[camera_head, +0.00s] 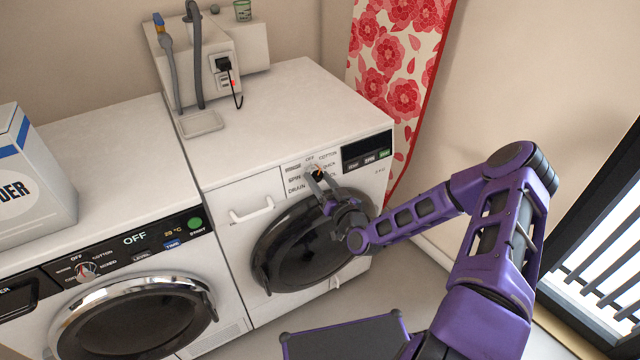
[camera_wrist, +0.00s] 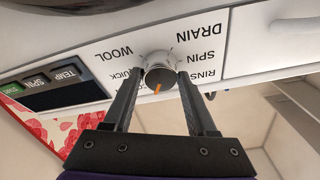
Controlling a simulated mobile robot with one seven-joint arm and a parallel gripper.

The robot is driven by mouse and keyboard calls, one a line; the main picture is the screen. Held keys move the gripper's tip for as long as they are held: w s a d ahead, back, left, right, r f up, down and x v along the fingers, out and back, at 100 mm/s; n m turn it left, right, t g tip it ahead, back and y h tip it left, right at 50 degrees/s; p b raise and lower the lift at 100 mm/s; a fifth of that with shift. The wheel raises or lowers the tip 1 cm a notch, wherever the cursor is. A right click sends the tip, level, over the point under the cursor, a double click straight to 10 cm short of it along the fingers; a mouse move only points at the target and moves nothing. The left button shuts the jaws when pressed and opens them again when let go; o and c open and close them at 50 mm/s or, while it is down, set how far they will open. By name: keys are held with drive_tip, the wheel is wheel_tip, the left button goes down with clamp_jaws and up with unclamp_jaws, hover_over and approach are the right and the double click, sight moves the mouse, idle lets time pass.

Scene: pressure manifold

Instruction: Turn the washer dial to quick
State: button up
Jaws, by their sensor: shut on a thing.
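The washer dial (camera_head: 317,173) is a small round knob with a dark face and an orange pointer, on the front panel of the right-hand washer (camera_head: 237,192). In the wrist view the dial (camera_wrist: 160,70) appears upside down, with labels WOOL, QUICK, DRAIN, SPIN and RINSE around it. Its orange pointer points down and slightly left there, toward the partly hidden labels below QUICK. In the head view it points up and right. My gripper (camera_wrist: 160,75) is shut on the dial, one finger on each side. The fingers hide part of the QUICK and RINSE labels.
The round dark door (camera_head: 300,245) is just below the panel. A second washer (camera_head: 130,290) with its own dial stands at left, with a powder box (camera_head: 35,180) on top. A floral ironing board (camera_head: 400,60) stands behind at right. A display (camera_head: 367,150) sits right of the dial.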

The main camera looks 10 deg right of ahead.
drive_tip(key=m+h, duration=0.1)
drive_tip(key=m, duration=0.2)
drive_tip(key=m+h+b, duration=0.1)
drive_tip(key=m, duration=0.2)
drive_tip(key=shift+s+a+m, duration=0.1)
drive_tip(key=shift+a+m, duration=0.05)
drive_tip(key=shift+m, duration=0.25)
drive_tip(key=m+h, duration=0.1)
drive_tip(key=m, duration=0.5)
drive_tip(key=shift+r+m+g+h, duration=0.15)
drive_tip(key=shift+m+g+h, duration=0.15)
drive_tip(key=shift+g+h, duration=0.1)
drive_tip(key=shift+m, duration=0.3)
drive_tip(key=o, duration=1.4)
drive_tip(key=shift+c, duration=0.2)
drive_tip(key=s+d+r+p, duration=0.1)
drive_tip(key=s+r+p, duration=0.1)
drive_tip(key=s, duration=1.5)
drive_tip(key=shift+r, duration=0.2)
